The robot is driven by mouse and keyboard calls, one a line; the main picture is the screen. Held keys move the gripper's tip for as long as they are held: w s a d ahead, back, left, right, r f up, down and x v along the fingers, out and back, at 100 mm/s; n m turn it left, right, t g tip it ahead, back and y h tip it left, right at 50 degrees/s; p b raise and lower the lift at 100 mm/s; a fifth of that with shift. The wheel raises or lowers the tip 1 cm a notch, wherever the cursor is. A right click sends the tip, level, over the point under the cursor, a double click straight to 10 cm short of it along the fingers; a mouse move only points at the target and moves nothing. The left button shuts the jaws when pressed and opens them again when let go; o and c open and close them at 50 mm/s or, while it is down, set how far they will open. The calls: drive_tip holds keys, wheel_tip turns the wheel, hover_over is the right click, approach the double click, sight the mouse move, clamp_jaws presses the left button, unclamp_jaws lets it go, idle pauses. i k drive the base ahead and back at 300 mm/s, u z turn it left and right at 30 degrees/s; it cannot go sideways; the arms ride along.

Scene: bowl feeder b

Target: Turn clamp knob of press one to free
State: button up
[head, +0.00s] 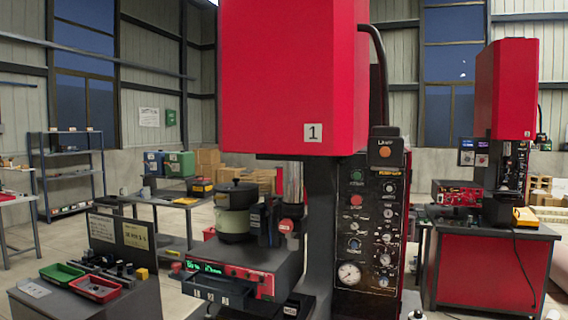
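Press one (290,75) stands in the middle of the head view, a tall red machine with a "1" plate (314,132). Its black control panel (368,225) carries several small knobs, a green and a red button and a round gauge (349,274). A red knob (286,225) sits on the press beside the bowl feeder (237,211). A dark box (386,148) with an orange button is above the panel; its label seems to read "LAMP". I cannot tell which knob is the clamp knob or how it is turned. My gripper is not in view.
A second red press (507,90) stands on a red bench (490,268) at the right. A dark bench (85,300) with a green tray (62,273) and a red tray (95,288) is at the lower left. Shelves (70,165) stand behind. Some floor shows between the two presses.

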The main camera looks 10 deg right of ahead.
sight(286, 226)
drive_tip(key=k, duration=1.35)
drive_tip(key=u, duration=0.2)
drive_tip(key=i, duration=0.4)
drive_tip(key=u, duration=0.7)
drive_tip(key=i, duration=1.15)
drive_tip(key=u, duration=0.2)
